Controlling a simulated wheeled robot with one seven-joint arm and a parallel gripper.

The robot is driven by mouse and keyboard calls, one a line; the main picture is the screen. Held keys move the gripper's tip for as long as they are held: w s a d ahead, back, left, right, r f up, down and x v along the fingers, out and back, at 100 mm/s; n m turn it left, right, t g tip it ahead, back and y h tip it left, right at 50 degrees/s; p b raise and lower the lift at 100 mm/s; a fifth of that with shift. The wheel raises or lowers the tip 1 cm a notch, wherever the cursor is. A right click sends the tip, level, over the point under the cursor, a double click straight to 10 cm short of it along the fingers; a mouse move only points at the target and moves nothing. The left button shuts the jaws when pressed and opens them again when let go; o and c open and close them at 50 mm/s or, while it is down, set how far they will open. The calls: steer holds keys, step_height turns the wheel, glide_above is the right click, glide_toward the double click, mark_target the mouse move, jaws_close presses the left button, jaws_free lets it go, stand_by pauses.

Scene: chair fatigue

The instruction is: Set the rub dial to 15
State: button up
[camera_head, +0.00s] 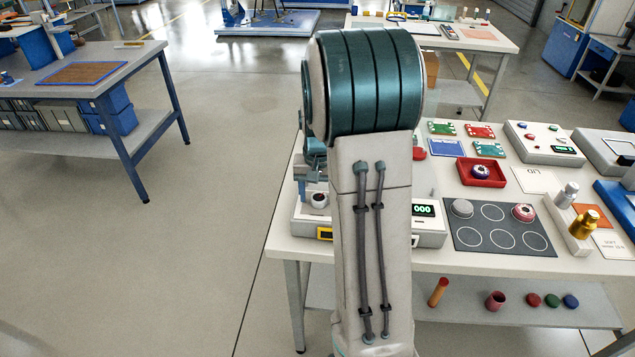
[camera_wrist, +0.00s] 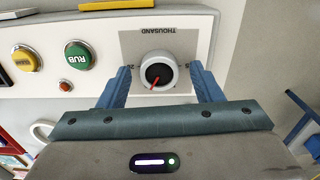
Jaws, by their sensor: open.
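The rub dial (camera_wrist: 158,72) is a round white knob with a dark centre and a red pointer line, on a grey plate marked THOUSAND, upside down in the wrist view. The pointer slants toward the lower left there. The plate's small scale numbers are partly covered by my fingers. My gripper (camera_wrist: 160,84) is open, with one blue finger on each side of the dial. A gap shows between each finger and the knob. In the head view, a white knob that looks like this dial (camera_head: 319,200) is on the panel's left, and my arm hides much of the panel.
A dark mat with circles (camera_head: 495,225) and other devices fill the table to the right.

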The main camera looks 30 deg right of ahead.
step_height(320, 180, up, 14)
steer(key=shift+f, duration=0.15)
stand_by(0.6)
steer(key=s+a+f+n+t, duration=0.1)
steer(key=s+a+f+n, duration=0.1)
steer(key=s+a, duration=0.5)
steer(key=s+a+f+n+t, duration=0.2)
steer(key=s+a+n, duration=0.2)
steer(key=s+a, duration=0.3)
steer(key=s, duration=0.5)
steer(key=shift+a, duration=0.15)
steer(key=shift+s, duration=0.1)
